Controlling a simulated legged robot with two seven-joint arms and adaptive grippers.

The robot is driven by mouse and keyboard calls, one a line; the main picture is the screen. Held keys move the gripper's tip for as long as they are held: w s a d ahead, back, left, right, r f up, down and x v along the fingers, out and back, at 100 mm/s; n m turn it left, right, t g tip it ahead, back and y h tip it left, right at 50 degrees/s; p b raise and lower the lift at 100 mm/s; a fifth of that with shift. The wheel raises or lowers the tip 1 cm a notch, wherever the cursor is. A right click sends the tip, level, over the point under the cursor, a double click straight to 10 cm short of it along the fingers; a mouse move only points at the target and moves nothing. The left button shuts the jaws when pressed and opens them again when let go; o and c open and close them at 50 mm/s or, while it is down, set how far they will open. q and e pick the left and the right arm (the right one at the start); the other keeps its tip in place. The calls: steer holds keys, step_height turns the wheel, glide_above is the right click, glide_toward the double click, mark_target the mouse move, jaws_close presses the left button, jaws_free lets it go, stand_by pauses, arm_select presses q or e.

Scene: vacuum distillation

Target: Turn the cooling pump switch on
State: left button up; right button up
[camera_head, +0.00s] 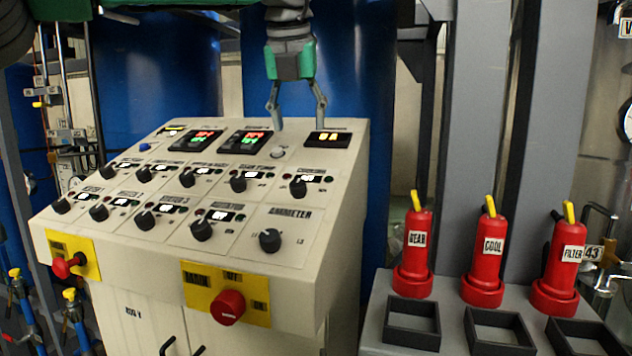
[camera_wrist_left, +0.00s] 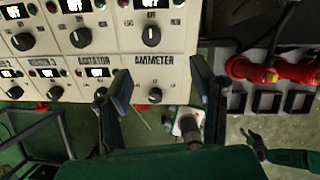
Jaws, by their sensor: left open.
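The sloped cream control panel (camera_head: 130,225) holds two rows of black rotary knobs. The knob at the right end of the upper row (camera_head: 298,187) has a small lit display above it; its label looks like "COOLING" but is blurred. In the left wrist view this knob (camera_wrist_left: 151,36) stands above the ammeter knob (camera_wrist_left: 155,95), its white pointer upright toward "OFF". My left gripper (camera_head: 299,118) is open and empty, fingers pointing down, over the panel's far right part, above and behind that knob. A green and dark part that may be my right gripper (camera_wrist_left: 256,143) shows in the left wrist view.
Red emergency buttons (camera_head: 227,307) (camera_head: 68,264) stick out of the panel's front. Blue tanks (camera_head: 302,50) stand behind the panel.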

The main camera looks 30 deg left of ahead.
mark_target(297, 183)
arm_select(q)
steer(key=w+a+f, duration=0.1)
steer(key=f, duration=0.2)
steer(key=w+a+f, duration=0.1)
steer(key=a+f, duration=0.1)
steer(key=f, duration=0.2)
steer(key=w+a+f, duration=0.1)
steer(key=a+f, duration=0.1)
steer(key=f, duration=0.1)
steer(key=shift+a+f+b, duration=0.2)
steer(key=shift+a+b, duration=0.05)
steer(key=shift+b, duration=0.1)
steer(key=shift+w+d+f, duration=0.1)
steer(key=shift+d+f, duration=0.55)
steer(key=shift+f, duration=0.05)
steer(key=d, duration=0.2)
steer(key=w+d, duration=0.1)
steer(key=shift+f, duration=0.25)
steer(key=shift+s, duration=0.1)
steer(key=a, duration=0.3)
steer(key=shift+f, duration=0.35)
steer(key=c, duration=1)
steer(key=shift+c, duration=0.6)
steer(key=shift+d+r, duration=0.1)
steer(key=shift+d, duration=0.55)
steer(key=shift+a, duration=0.3)
arm_select(e)
steer(key=shift+s+a+f, duration=0.1)
steer(key=shift+s+f, duration=0.2)
steer(key=shift+s, duration=0.05)
